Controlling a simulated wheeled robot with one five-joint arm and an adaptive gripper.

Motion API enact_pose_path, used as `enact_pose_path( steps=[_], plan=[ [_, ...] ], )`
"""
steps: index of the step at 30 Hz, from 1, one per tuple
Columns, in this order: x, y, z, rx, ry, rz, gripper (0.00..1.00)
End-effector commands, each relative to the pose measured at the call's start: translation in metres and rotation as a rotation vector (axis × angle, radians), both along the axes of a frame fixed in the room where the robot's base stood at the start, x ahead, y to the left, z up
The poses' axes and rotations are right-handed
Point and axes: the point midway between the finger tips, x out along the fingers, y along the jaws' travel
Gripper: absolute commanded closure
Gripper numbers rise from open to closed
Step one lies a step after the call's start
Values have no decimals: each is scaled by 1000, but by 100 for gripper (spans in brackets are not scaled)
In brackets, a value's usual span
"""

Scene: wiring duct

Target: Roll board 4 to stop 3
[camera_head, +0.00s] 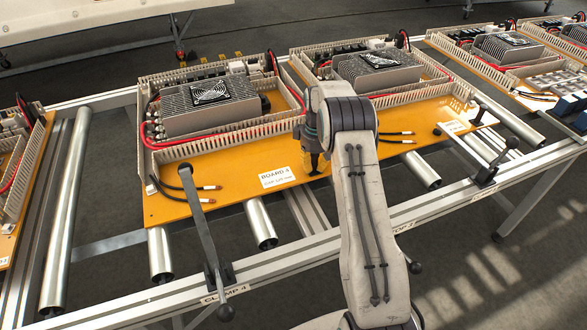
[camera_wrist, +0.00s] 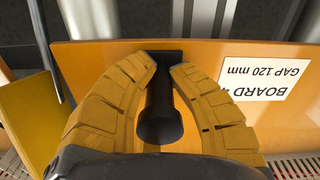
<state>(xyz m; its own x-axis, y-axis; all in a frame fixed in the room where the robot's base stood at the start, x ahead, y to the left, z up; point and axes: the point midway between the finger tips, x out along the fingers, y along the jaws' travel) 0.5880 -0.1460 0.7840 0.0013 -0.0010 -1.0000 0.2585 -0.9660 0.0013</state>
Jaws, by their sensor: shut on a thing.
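An orange board (camera_head: 230,185) sits on the roller table left of centre, carrying a finned grey unit inside slotted duct. Its white label (camera_head: 277,177) reads "BOARD" with a digit that is hard to make out. My gripper (camera_head: 316,168) is at the board's front right part. In the wrist view its yellow fingers (camera_wrist: 168,70) are shut on a black handle (camera_wrist: 160,115) on the board.
A lever (camera_head: 200,228) stands at the front rail by the "CLAMP 4" label (camera_head: 224,296). Another lever (camera_head: 494,165) stands at the right. A second orange board (camera_head: 425,118) is close on the right, and another (camera_head: 15,190) at the left edge. Bare rollers (camera_head: 68,205) show left of the board.

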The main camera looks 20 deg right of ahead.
Motion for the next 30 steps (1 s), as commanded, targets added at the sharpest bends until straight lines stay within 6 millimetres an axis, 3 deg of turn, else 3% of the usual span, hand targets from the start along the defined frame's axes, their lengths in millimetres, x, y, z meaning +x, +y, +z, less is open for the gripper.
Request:
enact_pose_path(
  steps=[6,21,22,30],
  plan=[
    [-2,-31,-2,2,6,-2,100],
    [-1,-42,-2,0,2,-4,100],
    [-1,-42,-2,0,2,-4,80],
    [-1,-41,-1,1,1,-3,55]
  ],
)
